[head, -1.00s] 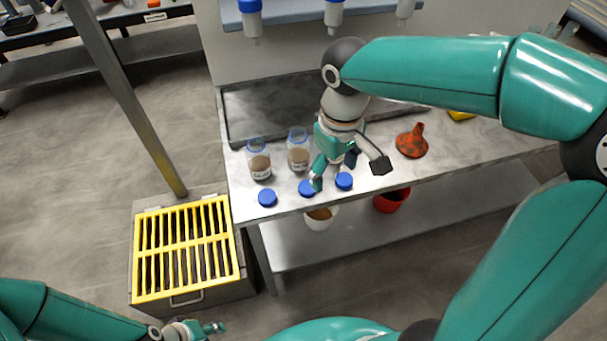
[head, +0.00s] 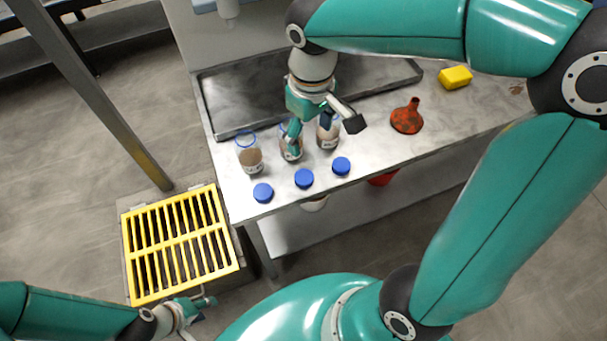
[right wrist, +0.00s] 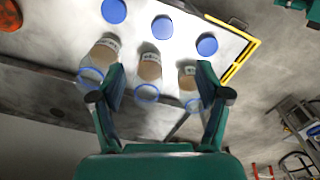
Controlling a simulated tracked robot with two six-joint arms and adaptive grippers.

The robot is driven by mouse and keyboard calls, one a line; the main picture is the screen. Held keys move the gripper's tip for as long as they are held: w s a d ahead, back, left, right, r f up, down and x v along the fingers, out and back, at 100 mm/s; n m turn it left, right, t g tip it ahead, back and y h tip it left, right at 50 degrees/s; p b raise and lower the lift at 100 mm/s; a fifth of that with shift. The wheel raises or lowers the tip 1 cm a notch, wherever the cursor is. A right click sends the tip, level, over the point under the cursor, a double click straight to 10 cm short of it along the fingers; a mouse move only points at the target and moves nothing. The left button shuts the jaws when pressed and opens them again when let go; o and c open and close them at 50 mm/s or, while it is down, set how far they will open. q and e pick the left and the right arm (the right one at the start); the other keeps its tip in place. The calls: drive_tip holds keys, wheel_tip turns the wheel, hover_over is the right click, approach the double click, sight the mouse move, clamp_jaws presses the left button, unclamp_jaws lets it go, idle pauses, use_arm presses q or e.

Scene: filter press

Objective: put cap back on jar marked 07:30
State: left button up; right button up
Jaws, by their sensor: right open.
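Three open jars with brown contents stand in a row on the bench: left (head: 250,157), middle (head: 292,153) and right (head: 328,138). Their labels are too small to read, so I cannot tell which is 07:30. Three blue caps lie loose in front: left (head: 263,193), middle (head: 304,178) and right (head: 341,166). My right gripper (head: 318,128) is open and empty above the middle and right jars, partly covering them. In the right wrist view the middle jar (right wrist: 149,70) shows between its fingers. My left gripper (head: 205,301) is low, away from the bench; its opening is unclear.
A dark tray (head: 228,108) lies behind the jars. A red funnel (head: 407,117) and yellow block (head: 456,77) are on the bench at right. A yellow grate (head: 180,244) stands on the floor at left. A red bucket (head: 383,179) is under the bench.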

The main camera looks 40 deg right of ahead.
hover_over(306, 178)
drive_tip(key=f, duration=1)
drive_tip(key=shift+s+d+f, duration=0.25)
drive_tip(key=shift+f, duration=0.05)
drive_tip(key=shift+f, duration=0.1)
drive_tip(key=f, duration=0.5)
drive_tip(key=shift+w+a, duration=0.3)
drive_tip(key=c, duration=0.8)
